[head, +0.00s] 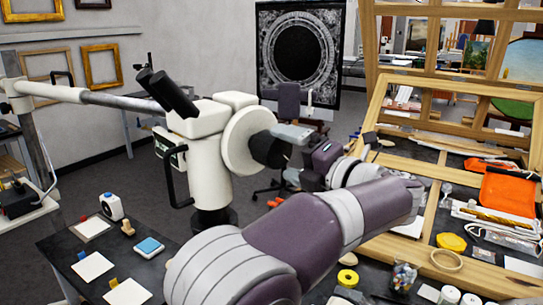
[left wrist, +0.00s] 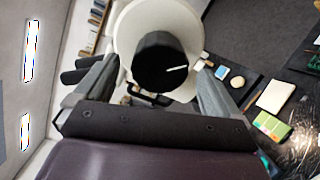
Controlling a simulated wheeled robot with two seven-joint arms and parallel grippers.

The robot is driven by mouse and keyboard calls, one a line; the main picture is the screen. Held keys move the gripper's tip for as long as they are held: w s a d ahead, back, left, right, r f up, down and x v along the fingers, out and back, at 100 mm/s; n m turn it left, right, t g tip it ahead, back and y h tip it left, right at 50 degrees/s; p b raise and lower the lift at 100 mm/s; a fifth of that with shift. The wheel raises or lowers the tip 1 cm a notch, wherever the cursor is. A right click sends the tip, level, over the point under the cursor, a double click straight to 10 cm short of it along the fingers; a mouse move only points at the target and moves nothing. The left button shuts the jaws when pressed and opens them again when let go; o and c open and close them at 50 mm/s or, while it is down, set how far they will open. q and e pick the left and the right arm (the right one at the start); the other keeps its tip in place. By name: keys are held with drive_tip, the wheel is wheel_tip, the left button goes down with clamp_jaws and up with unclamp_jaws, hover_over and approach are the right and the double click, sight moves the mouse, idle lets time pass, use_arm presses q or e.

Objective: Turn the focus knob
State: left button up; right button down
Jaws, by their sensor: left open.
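The cream stereo microscope (head: 205,140) stands on a stand, with its black eyepieces tilted up to the left. The focus knob (head: 266,150) is a black cylinder on a round cream disc (head: 243,141) on the microscope's right side. In the left wrist view the knob (left wrist: 158,62) faces me, with a white mark on its right part. My left gripper (head: 287,143) is open at the knob. In the left wrist view its grey fingers (left wrist: 154,72) lie on either side of the knob; I cannot tell if they touch it. My right gripper is not in view.
A dark table (head: 65,250) at left holds cards, a blue pad and small items. The microscope's boom (head: 105,98) runs left.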

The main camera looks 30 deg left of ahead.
use_arm(q)
drive_tip(key=b+v, duration=0.1)
drive_tip(key=v, duration=0.5)
drive_tip(key=shift+d, duration=0.15)
drive_tip(key=shift+s, duration=0.1)
idle(0.9)
